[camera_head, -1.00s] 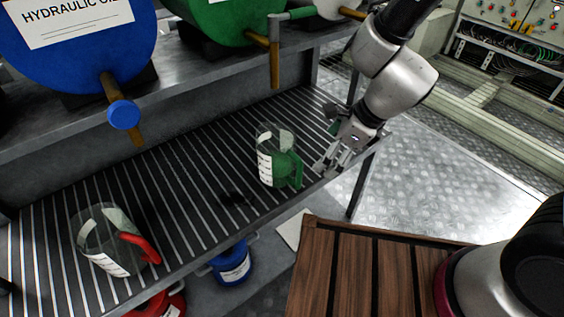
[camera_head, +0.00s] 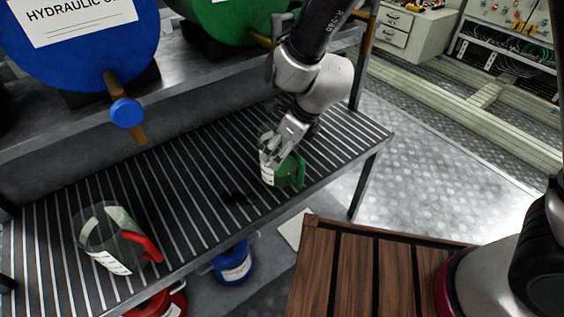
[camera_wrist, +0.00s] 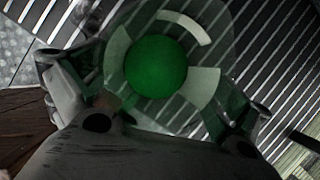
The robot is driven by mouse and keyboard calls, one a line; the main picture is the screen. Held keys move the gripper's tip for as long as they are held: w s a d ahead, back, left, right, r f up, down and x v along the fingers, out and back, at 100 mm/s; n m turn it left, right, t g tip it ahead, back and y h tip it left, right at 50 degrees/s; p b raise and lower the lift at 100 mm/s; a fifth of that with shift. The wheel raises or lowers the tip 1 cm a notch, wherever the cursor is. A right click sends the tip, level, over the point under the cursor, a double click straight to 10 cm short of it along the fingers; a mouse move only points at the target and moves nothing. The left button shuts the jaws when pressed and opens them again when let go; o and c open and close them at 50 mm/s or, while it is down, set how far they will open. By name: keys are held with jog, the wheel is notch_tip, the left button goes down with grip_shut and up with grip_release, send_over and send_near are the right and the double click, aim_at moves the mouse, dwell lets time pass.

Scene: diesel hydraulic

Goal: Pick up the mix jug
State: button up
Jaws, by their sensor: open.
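A clear jug with a green handle and white label marks (camera_head: 268,176) stands upright on the slatted rack. My gripper (camera_head: 272,152) is open, pointing down over this jug and hiding its upper part. In the wrist view the jug (camera_wrist: 196,88) is seen from above between my spread fingers, with a round green area in its middle. I cannot tell whether the fingers touch it. A second clear jug with a red handle (camera_head: 101,234) stands at the left front of the rack. No readable name tells which one is the mix jug.
The slatted rack (camera_head: 190,192) is bare between the jugs. A blue drum (camera_head: 85,55) with a blue-knobbed tap and a green drum (camera_head: 215,25) stand behind. Blue (camera_head: 234,265) and red (camera_head: 160,303) containers are beneath the rack. A wooden-slatted surface (camera_head: 370,265) is at the front.

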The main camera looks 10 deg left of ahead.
jog(key=shift+w+a+f, duration=0.15)
jog(key=shift+a+f, duration=0.4)
jog(key=shift+c, duration=0.4)
jog(key=c, duration=1.2)
jog(key=shift+r, duration=0.15)
